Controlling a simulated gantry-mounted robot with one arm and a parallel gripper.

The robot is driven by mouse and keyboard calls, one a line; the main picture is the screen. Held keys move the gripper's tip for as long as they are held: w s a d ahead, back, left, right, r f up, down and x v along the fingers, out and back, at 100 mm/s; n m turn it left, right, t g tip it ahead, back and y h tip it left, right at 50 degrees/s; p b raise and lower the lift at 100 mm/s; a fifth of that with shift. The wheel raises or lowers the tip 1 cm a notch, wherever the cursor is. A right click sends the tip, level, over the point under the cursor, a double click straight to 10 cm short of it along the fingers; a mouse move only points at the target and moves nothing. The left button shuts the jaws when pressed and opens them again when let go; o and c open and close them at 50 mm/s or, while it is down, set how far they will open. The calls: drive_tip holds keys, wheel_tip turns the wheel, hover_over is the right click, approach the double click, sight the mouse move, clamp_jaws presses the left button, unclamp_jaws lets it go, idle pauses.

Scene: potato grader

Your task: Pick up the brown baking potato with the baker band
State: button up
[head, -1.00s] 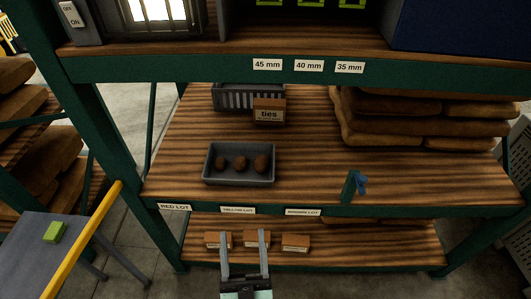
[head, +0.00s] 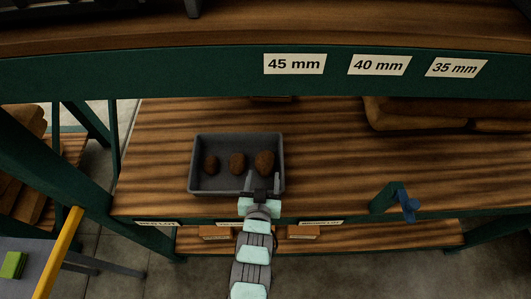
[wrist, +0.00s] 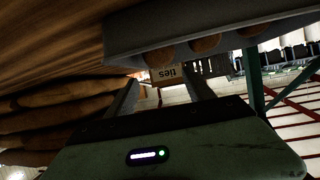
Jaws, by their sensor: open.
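Three brown potatoes lie in a row in a grey tray (head: 193,165) on the shelf: a left one (head: 211,165), a middle one (head: 237,163) and a right one (head: 264,162), which looks largest. I cannot make out a band on any of them. My gripper (head: 263,180) is open and empty at the tray's front right, just in front of the right potato. In the wrist view my gripper (wrist: 162,88) has its fingers apart, with the tray (wrist: 205,22) and potatoes beside them.
A box marked "ties" (wrist: 167,75) stands behind the tray. Stacked sacks (head: 400,112) lie at the back right. A blue-handled item (head: 408,205) sits at the front edge. The upper shelf edge (head: 180,75) overhangs. Small boxes (head: 303,231) lie on the lower shelf.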

sight(265, 161)
drive_tip(key=x, duration=0.4)
drive_tip(key=shift+w+f+p, duration=0.1)
drive_tip(key=shift+w+p, duration=0.25)
drive_tip(key=shift+w, duration=0.05)
drive_tip(key=shift+w+f+p, duration=0.3)
drive_tip(key=shift+w+f, duration=0.15)
drive_tip(key=shift+w, duration=0.05)
drive_tip(key=p+x, duration=0.1)
drive_tip(key=x, duration=0.3)
drive_tip(key=c, duration=1.3)
drive_tip(key=shift+r, duration=0.1)
